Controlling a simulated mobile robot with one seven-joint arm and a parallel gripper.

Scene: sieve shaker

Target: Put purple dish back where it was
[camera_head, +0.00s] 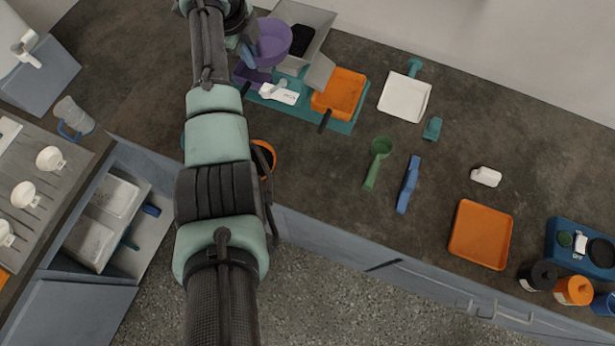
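A round purple dish (273,41) is at the top of the view, in front of the grey open bin, and seems raised above the counter. My gripper (249,48) is at the dish's left edge and appears shut on it. The fingertips are small and partly hidden by my arm and the dish. Another purple piece (249,75) shows lower down, at the left end of a teal tray (342,127); my arm hides part of that area.
The grey bin (312,18) holds a black item. An orange square pan (339,93) and a white scoop-like item (280,94) are on the teal tray. A white square pan (404,97), green spoon (378,160) and blue tool (409,184) lie to the right.

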